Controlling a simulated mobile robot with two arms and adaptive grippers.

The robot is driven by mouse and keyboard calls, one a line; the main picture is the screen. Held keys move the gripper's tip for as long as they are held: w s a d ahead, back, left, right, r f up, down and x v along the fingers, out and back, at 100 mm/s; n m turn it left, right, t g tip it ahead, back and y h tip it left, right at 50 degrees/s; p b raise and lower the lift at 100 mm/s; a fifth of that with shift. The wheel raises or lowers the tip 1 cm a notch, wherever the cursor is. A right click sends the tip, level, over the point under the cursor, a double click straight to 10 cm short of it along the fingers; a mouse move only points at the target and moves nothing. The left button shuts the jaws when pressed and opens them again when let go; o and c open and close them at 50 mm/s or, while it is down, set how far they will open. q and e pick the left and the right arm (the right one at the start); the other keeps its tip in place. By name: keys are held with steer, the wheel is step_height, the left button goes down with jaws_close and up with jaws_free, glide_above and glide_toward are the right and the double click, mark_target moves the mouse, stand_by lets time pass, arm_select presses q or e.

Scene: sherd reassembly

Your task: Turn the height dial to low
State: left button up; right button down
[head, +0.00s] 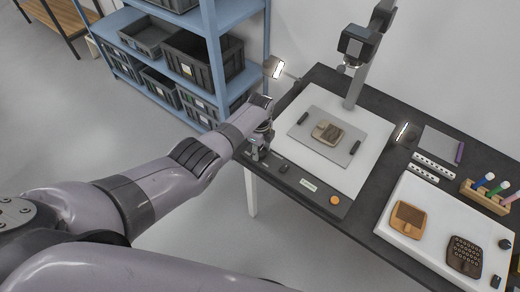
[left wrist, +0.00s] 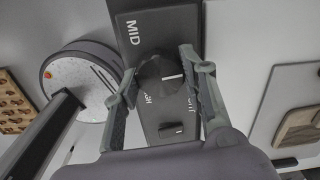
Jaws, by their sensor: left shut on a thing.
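The height dial (left wrist: 158,74) is a dark round knob on a dark control panel (left wrist: 150,20), shown in the left wrist view. Its white pointer line faces right in that view, while the printed word MID stands up and to the left of the knob. My left gripper (left wrist: 163,72) has one finger on each side of the knob and is shut on it. In the head view my left gripper (head: 258,148) reaches down at the left end of the copy-stand panel and hides the dial. No LOW label is readable. My right gripper is not in view.
Beside my gripper, the panel carries a small black switch (head: 283,168) and an orange button (head: 335,200). A grey board (head: 318,143) with a sherd lies on the stand under a camera column. A white tray (head: 440,225) holds more sherds at right. Blue shelving (head: 215,60) stands behind the arm.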

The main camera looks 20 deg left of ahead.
mark_target(260, 151)
arm_select(q)
steer(key=shift+m, duration=0.6)
steer(key=o, duration=1.2)
steer(key=shift+c, duration=0.2)
step_height(260, 151, up, 12)
stand_by(0.4)
